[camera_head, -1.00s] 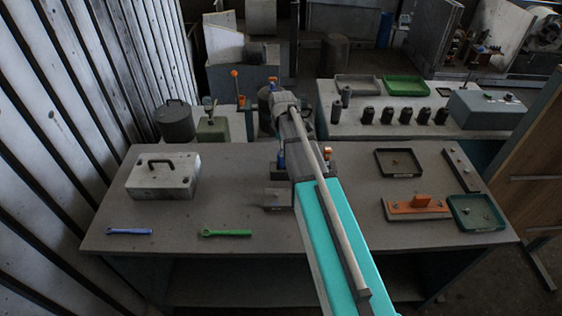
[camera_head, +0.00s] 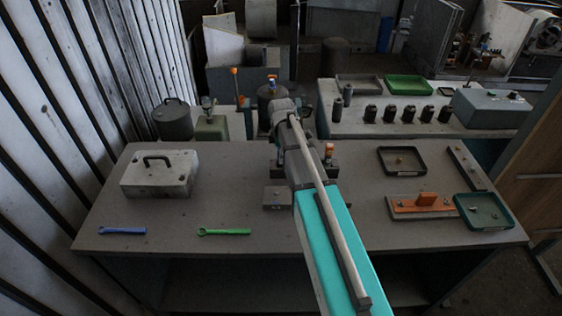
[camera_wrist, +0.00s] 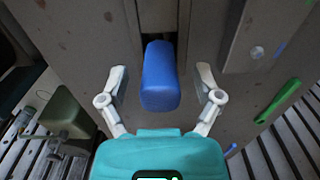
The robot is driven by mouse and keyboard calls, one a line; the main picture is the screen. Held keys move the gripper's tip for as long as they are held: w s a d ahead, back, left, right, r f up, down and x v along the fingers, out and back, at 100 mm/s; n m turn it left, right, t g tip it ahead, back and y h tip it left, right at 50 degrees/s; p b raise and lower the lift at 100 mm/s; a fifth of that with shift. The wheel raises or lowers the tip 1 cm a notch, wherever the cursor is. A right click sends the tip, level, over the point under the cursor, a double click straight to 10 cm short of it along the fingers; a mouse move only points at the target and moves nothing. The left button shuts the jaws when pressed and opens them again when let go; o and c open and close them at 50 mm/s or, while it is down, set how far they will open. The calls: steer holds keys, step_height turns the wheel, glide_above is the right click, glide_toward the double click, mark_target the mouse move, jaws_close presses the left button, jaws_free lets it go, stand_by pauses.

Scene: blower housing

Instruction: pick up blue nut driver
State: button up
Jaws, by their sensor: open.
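The blue nut driver's handle (camera_wrist: 160,78) shows in the wrist view, end toward the camera, in front of a dark slot in a grey block. The lower part of the tool is hidden. My gripper (camera_wrist: 161,85) is open, with one pale finger on each side of the handle and a visible gap on both sides. In the head view my arm covers the gripper and the blue handle.
An orange-topped handle (camera_head: 329,150) stands right of my arm. A small grey block (camera_head: 277,198) lies to its left. A green wrench (camera_head: 224,232), a blue wrench (camera_head: 122,231) and a grey lidded box (camera_head: 160,175) are on the left table. Trays (camera_head: 483,211) sit right.

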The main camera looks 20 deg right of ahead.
stand_by(0.6)
jaws_close()
